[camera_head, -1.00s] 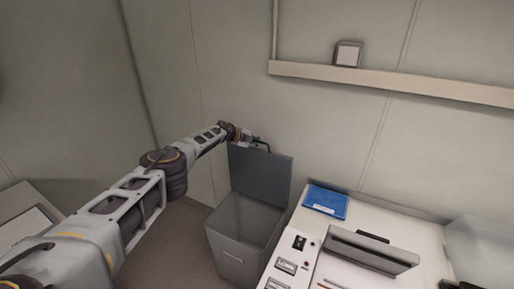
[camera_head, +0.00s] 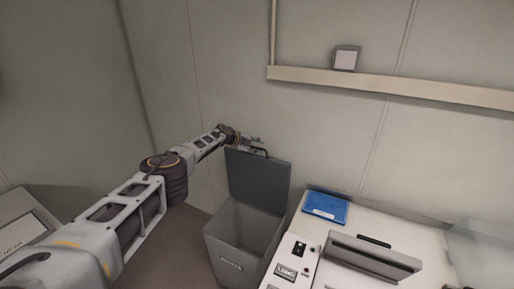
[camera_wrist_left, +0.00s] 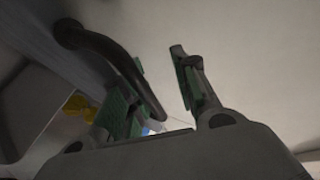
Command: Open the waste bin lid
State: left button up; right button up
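The grey waste bin (camera_head: 232,262) stands on the floor against the back wall, its front carrying a small label. Its lid (camera_head: 258,180) is raised and stands nearly upright at the back, so the bin's inside shows. My left gripper (camera_head: 258,143) is at the lid's top edge, beside the dark lid handle (camera_head: 264,153). In the left wrist view, the two green-padded fingers (camera_wrist_left: 162,92) are apart. The curved dark handle (camera_wrist_left: 118,60) reaches down beside the left finger, with its end in the gap. My right gripper is not in view.
A white bench unit (camera_head: 300,255) with a blue folder (camera_head: 326,204) stands close to the bin's right. A wall ledge (camera_head: 390,87) carries a small box (camera_head: 346,58). Another surface (camera_head: 20,222) is at the lower left.

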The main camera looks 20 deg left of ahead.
pick_arm(q)
jog(key=shift+a, duration=0.15)
dwell(0.3)
jog(key=shift+s+a+r, duration=0.25)
jog(key=shift+a+r, duration=0.05)
jog(key=shift+s+a+r, duration=0.2)
jog(key=shift+s, duration=0.05)
jog(key=v, duration=1)
dwell(1.0)
jog(key=shift+s+d, duration=0.1)
jog(key=shift+s, duration=0.15)
dwell(0.4)
